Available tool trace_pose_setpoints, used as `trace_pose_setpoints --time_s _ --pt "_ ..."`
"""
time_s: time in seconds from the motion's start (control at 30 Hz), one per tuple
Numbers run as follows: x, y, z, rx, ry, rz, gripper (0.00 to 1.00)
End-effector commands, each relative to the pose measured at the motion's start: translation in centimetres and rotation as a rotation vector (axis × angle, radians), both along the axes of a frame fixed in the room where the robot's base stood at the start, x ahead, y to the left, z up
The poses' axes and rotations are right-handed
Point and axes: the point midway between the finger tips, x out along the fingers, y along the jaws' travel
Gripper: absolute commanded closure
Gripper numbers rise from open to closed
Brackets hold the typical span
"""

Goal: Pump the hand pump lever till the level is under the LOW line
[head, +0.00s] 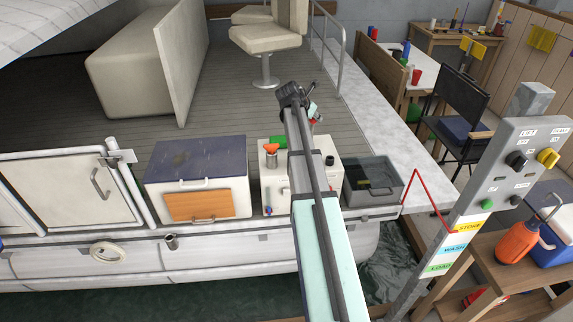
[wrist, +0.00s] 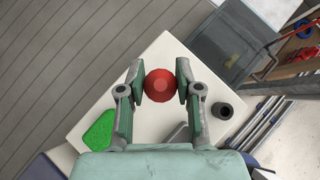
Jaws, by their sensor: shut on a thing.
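My gripper (wrist: 160,87) is shut on a round red knob (wrist: 160,83), seen from above in the wrist view. The knob is likely the end of the pump lever; its shaft is hidden beneath it. In the head view my gripper (head: 313,112) is mostly hidden behind my arm, above a white box (head: 273,190) on the boat deck. A grey open-topped tank (head: 366,198) stands just right of the box; it also shows in the wrist view (wrist: 213,47). Its inside is dark. I cannot make out a LOW line or the level.
A blue-lidded white cooler (head: 197,170) stands to the left. A control post (head: 500,165) and red rail (head: 432,188) are at the right.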

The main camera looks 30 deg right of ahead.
Motion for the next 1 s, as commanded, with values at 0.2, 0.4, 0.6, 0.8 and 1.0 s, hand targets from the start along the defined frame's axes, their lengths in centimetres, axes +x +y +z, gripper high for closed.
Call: trace_pose_setpoints --time_s 0.2,0.4,0.6,0.8,1.0 --pt "0.1 0.2 -0.1 0.004 -0.001 0.002 1.0" --pt "0.1 0.2 -0.2 0.005 0.0 0.002 1.0" --pt "-0.7 0.6 -0.4 0.007 0.001 0.001 1.0" --pt "-2.3 1.4 -0.9 0.007 0.002 0.001 1.0" --pt "-3.2 1.8 -1.2 0.006 0.003 0.001 1.0"
